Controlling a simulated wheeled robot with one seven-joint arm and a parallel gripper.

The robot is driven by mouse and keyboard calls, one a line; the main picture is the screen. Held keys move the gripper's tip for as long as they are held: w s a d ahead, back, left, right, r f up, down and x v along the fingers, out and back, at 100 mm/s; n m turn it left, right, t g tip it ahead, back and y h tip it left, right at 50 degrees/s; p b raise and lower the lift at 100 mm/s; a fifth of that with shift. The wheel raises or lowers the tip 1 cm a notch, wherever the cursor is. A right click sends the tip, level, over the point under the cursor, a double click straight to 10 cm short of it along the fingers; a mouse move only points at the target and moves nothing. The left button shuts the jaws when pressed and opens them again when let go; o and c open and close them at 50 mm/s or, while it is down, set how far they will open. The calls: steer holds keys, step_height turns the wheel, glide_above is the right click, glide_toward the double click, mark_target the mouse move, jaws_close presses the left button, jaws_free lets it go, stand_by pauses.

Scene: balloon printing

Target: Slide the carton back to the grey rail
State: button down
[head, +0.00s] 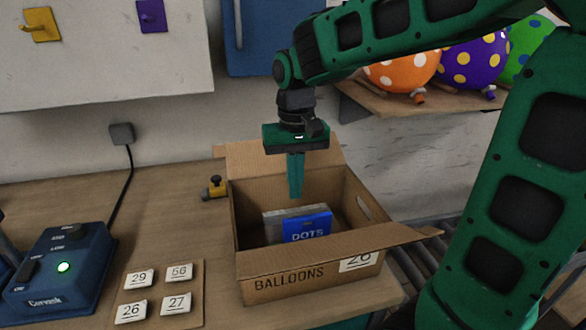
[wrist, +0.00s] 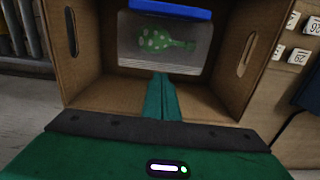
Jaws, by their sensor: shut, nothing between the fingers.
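The open cardboard carton (head: 310,278) stands on the wooden table in the head view, its front marked BALLOONS with a 26 label. Its flaps are spread. My green gripper (head: 296,196) is shut and empty, pointing down over the carton's opening near its back wall. Inside lies a pack with a blue DOTS header (head: 306,228). In the wrist view the shut fingertips (wrist: 161,78) show over the carton's inside (wrist: 90,50), and the pack shows a green dotted balloon (wrist: 160,38). I cannot tell whether the fingers touch the carton. A grey roller strip (head: 430,262) lies right of the carton; I cannot identify the grey rail for sure.
A blue device (head: 60,270) with a green light stands at the left. Number tiles (head: 131,310) lie on a board left of the carton. Balloons (head: 402,72) rest on a shelf at the upper right.

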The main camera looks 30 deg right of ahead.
steer(key=shift+w+d+f, duration=0.15)
steer(key=shift+w+f, duration=0.25)
steer(key=shift+w, duration=0.25)
steer(key=shift+w+d+f, duration=0.1)
steer(key=shift+w+f, duration=0.3)
steer(key=shift+w, duration=0.25)
steer(key=shift+w+d+f, duration=0.15)
steer(key=shift+w+f, duration=0.25)
steer(key=shift+w, duration=0.25)
steer(key=w+d, duration=0.3)
steer(key=w, duration=1)
steer(key=shift+w, duration=0.4)
steer(key=shift+s, duration=0.15)
